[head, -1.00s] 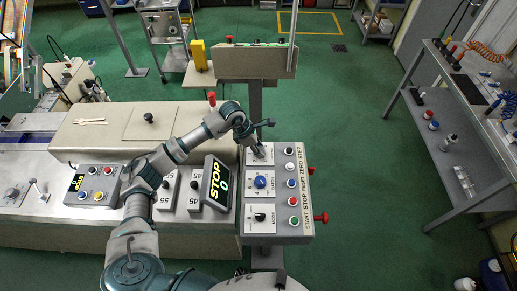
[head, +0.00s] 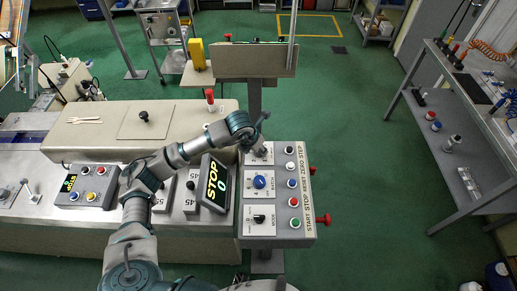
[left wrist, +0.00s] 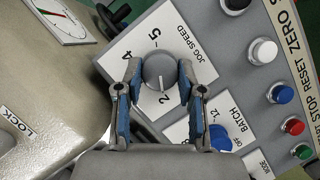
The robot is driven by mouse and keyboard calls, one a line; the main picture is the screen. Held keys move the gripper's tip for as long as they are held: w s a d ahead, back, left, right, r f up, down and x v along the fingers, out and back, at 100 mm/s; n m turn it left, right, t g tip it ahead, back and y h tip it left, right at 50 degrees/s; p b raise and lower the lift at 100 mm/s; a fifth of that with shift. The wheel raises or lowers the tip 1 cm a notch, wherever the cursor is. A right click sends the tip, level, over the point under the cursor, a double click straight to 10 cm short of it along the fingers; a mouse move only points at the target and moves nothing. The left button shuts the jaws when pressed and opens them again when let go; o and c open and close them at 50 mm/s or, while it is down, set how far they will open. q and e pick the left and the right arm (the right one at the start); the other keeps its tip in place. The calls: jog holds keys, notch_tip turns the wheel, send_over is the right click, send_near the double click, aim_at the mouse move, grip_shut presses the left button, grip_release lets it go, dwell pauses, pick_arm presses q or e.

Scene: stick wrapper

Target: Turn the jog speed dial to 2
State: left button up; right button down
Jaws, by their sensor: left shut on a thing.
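In the head view, my left gripper (head: 259,149) is over the top of the control panel (head: 277,233) and mostly hides the dial. My right gripper is not in view.
The blue batch dial (head: 260,182) and the black mode knob (head: 259,218) lie below the jog plate. Several push buttons, including a red one (head: 294,202), line the panel's right side. A tilted STOP display (head: 214,183) stands close on the left.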

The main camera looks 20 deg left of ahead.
pick_arm(q)
jog(key=shift+n, duration=0.3)
jog(key=o, duration=1.1)
jog(key=shift+a, duration=0.1)
jog(key=v, duration=1.2)
jog(key=shift+s, duration=0.1)
jog(key=shift+f, duration=0.15)
